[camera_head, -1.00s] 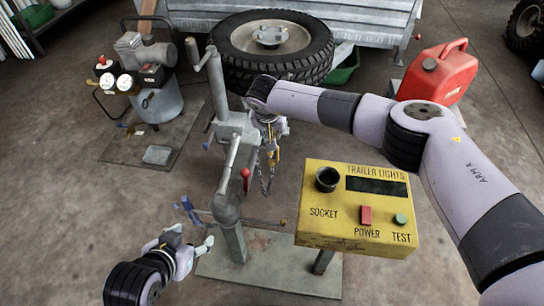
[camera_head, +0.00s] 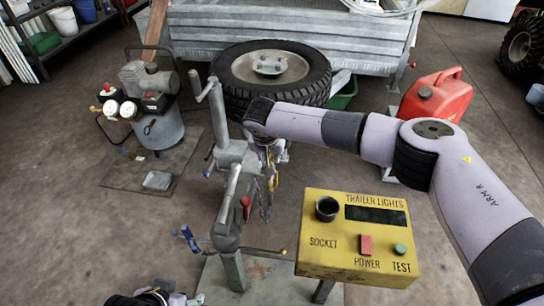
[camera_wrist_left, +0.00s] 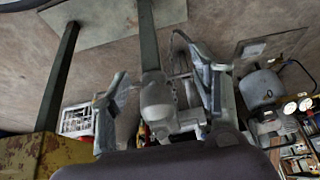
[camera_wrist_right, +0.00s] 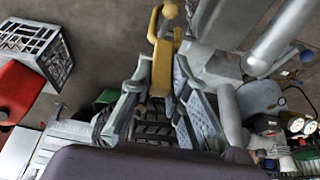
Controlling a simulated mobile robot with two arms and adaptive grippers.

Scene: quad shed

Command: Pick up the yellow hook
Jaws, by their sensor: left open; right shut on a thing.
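The yellow hook (camera_wrist_right: 161,62) is between the fingers of my right gripper (camera_wrist_right: 158,92), which is shut on it. In the head view the hook (camera_head: 271,180) is small and partly hidden by my right arm, beside the grey metal post with a crank (camera_head: 232,160). A chain hangs near it there. My left gripper (camera_head: 182,299) shows only in part at the bottom edge of the head view. In the left wrist view its fingers (camera_wrist_left: 163,85) are spread apart, with the grey post behind and between them; I see nothing held.
A yellow trailer lights box (camera_head: 350,270) stands right of the post. A tyre (camera_head: 270,95) and grey trailer (camera_head: 300,30) are behind. A compressor (camera_head: 155,105) stands left, a red fuel can (camera_head: 437,95) right.

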